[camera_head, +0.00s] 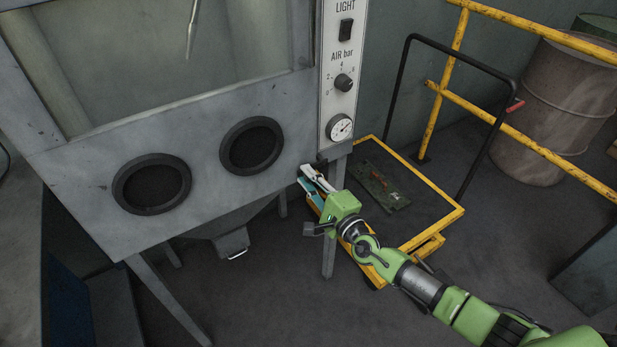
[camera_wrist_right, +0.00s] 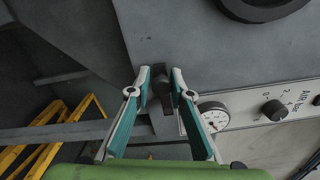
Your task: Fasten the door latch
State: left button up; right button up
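The door latch (camera_wrist_right: 161,83) is a small dark piece at the lower edge of the grey cabinet, in the right wrist view. In the head view it is mostly hidden by the gripper, with a small dark part (camera_head: 320,161) at the cabinet's lower right corner. My right gripper (camera_head: 306,175) reaches this corner from the lower right. In the wrist view its two white-and-teal fingers (camera_wrist_right: 160,73) stand apart, one on each side of the latch. Narrow gaps seem to separate the fingertips from it; contact is not clear. My left gripper is in neither view.
The blast cabinet (camera_head: 90,165) has two round glove ports (camera_head: 152,184) and a control panel (camera_head: 341,100) with a pressure gauge (camera_head: 340,127) close to my gripper. A yellow-edged cart (camera_head: 430,205) stands behind my right arm. A yellow rail (camera_head: 530,145) and rusty drum (camera_head: 550,110) are at right.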

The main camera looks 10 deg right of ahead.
jog(key=shift+o, duration=1)
jog(key=shift+s+a+f, duration=0.1)
jog(key=shift+f, duration=0.15)
jog(key=shift+r, duration=0.15)
jog(key=v, duration=1.2)
